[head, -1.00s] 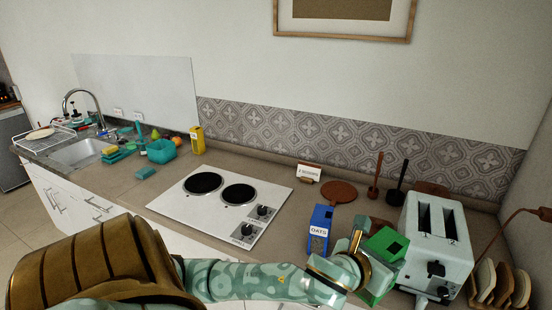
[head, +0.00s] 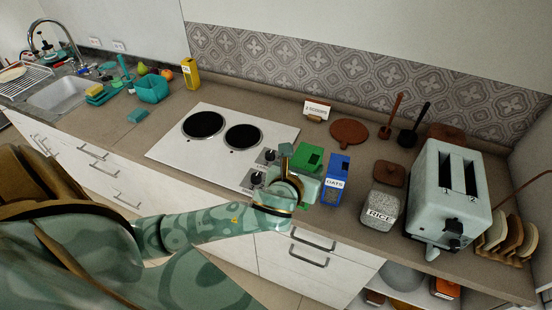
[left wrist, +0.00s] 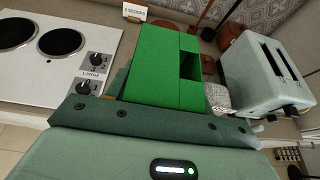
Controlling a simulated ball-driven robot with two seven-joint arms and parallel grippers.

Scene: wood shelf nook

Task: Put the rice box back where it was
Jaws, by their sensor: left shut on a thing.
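A speckled grey container labelled RICE (head: 381,207) stands on the counter between the blue OATS box and the toaster. Part of it also shows in the left wrist view (left wrist: 217,96). My left gripper (head: 300,182) is shut on a green box (head: 308,157) with a dark opening in its top, left of the blue OATS box (head: 335,182). The green box fills the middle of the left wrist view (left wrist: 160,70); no label on it is visible. I cannot tell whether its base touches the counter. My right gripper is not in view.
The toaster (head: 447,205) stands right of the rice container, with a rack of bread slices (head: 505,240) beyond. The hob (head: 215,140) is left of my gripper. A small sign (head: 317,110), a round brown board (head: 350,131) and two upright utensils are at the back.

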